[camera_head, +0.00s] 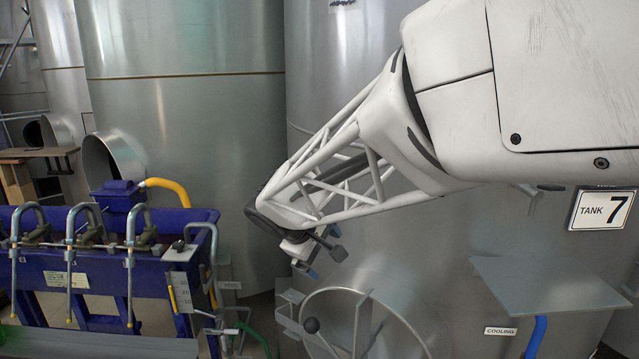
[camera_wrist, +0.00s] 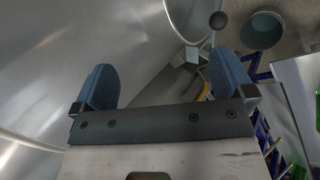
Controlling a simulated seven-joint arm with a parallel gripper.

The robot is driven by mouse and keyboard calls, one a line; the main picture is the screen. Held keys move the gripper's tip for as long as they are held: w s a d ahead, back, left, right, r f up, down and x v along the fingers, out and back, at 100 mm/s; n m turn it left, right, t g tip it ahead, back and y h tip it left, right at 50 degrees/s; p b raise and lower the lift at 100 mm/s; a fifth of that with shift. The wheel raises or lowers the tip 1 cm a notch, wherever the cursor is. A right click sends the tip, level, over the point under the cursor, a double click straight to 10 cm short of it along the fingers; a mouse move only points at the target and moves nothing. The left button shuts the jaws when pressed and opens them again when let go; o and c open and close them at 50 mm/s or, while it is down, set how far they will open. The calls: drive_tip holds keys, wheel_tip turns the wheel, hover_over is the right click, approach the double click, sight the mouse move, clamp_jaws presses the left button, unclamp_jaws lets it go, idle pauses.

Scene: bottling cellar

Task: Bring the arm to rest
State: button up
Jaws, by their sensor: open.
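My arm reaches in from the upper right in the head view, and my gripper (camera_head: 318,262) hangs at its end, in front of a large steel tank. In the wrist view my gripper (camera_wrist: 165,85) shows two blue finger pads set wide apart. It is open and nothing is between the pads. In the head view a spoked handwheel (camera_head: 362,292) with a dark knob (camera_head: 311,325) is just below my gripper, apart from it as far as I can tell.
A blue filling machine (camera_head: 100,278) with several curved spouts stands at the left. A grey shelf (camera_head: 548,285) juts out at the lower right, below the "TANK 7" sign (camera_head: 601,209). Large steel tanks (camera_head: 185,120) fill the background. In the wrist view a grey bucket (camera_wrist: 262,30) is at the upper right.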

drive_tip(key=s+d+r+m+g+y, duration=0.15)
drive_tip(key=s+d+m, duration=0.45)
drive_tip(key=s+d, duration=0.8)
drive_tip(key=s+d+f+m+y, duration=0.1)
drive_tip(key=s+d+m+y, duration=0.1)
drive_tip(key=s, duration=0.6)
drive_tip(key=s+d+f+m+y, duration=0.1)
drive_tip(key=s+d+f+m, duration=0.1)
drive_tip(key=s, duration=0.5)
drive_tip(key=shift+s+m+g+y, duration=0.3)
drive_tip(key=shift+s+g+y, duration=0.05)
drive_tip(key=shift+g, duration=0.1)
drive_tip(key=shift+d, duration=0.1)
